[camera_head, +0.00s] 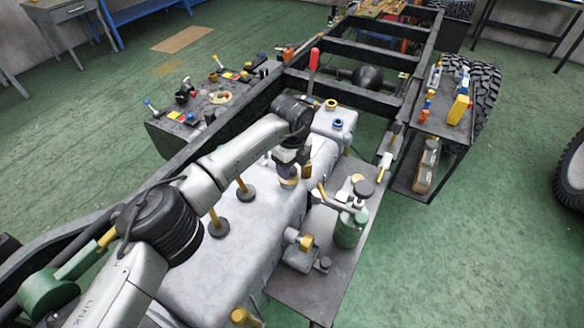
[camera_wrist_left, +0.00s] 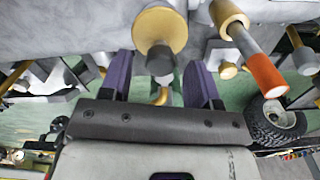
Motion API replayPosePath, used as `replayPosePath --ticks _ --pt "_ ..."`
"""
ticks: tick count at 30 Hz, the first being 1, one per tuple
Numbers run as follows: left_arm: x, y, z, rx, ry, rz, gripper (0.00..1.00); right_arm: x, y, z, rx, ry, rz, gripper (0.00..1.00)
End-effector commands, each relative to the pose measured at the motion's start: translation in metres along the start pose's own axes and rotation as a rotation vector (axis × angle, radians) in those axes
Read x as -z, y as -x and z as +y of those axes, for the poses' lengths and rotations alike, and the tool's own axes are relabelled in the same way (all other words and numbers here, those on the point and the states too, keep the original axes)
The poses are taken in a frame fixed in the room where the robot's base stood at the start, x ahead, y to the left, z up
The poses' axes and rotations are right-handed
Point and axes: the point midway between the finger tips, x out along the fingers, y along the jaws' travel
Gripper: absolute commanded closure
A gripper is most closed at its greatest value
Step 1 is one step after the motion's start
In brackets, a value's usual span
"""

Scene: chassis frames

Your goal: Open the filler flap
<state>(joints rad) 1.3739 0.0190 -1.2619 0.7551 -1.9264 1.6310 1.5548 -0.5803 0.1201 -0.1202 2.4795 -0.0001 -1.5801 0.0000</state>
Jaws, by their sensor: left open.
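My left gripper (camera_head: 289,165) reaches down over the grey tank (camera_head: 235,245) in the head view. Just below its fingertips is a round gold fitting (camera_head: 289,179), which looks like the filler with its flap. In the left wrist view, the two purple fingers of my left gripper (camera_wrist_left: 161,78) are spread apart. The round gold fitting (camera_wrist_left: 160,25) and a grey stub on it lie just beyond and between the fingertips. I cannot tell whether the fingers touch it. No hinge line is clear, so the flap's position is hard to read. My right gripper is not in view.
Dark pegs with gold stems (camera_head: 218,226) stand on the tank. A green canister (camera_head: 350,228) stands on a plate to the right. An upright red-handled lever (camera_head: 313,62) is behind. An orange-tipped rod (camera_wrist_left: 266,74) is close beside the right finger in the wrist view.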

Motion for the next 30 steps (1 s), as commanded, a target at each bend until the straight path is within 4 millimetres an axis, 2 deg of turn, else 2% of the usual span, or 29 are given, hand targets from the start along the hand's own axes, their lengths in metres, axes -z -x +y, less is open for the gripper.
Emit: replayPosePath --ticks 4,14,30 --pt "0.0001 -0.0071 0.0 0.0 0.0 0.0 0.44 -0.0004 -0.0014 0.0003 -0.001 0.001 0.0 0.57" --pt "-0.0001 -0.0086 0.0 0.0 -0.001 -0.001 0.44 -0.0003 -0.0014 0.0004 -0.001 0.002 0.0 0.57" --pt "-0.0001 -0.0083 0.0001 0.0 -0.001 -0.001 0.94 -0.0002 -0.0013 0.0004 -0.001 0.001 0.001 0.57"
